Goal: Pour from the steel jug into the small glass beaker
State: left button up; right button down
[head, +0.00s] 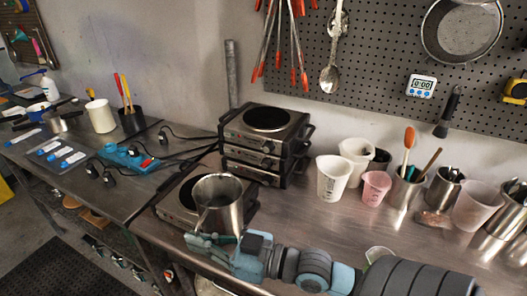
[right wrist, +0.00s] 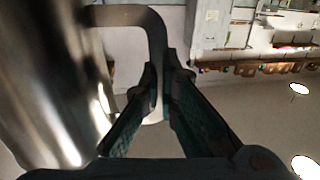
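The steel jug (head: 232,212), shiny and open-topped, is at the front edge of the hot plate at centre left. I cannot tell whether it touches the plate. In the right wrist view the jug (right wrist: 50,85) fills the left side, and its handle (right wrist: 130,15) curves down between my fingers. My right gripper (head: 205,242) is at the front of the jug, and its fingers (right wrist: 160,90) close on the handle. A clear rim (head: 379,252), perhaps the small glass beaker, shows behind my right arm, mostly hidden. My left gripper is not in view.
A hot plate (head: 172,206) lies under or behind the jug, with stacked hot plates (head: 262,150) behind it. White cups (head: 333,180), a pink cup (head: 375,188) and steel tool pots (head: 442,190) stand at the right. Bare bench lies in front of the cups.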

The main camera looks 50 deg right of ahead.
aim_at(374, 254)
jog(key=u, duration=0.1)
jog(key=k, duration=0.25)
jog(key=z, duration=2)
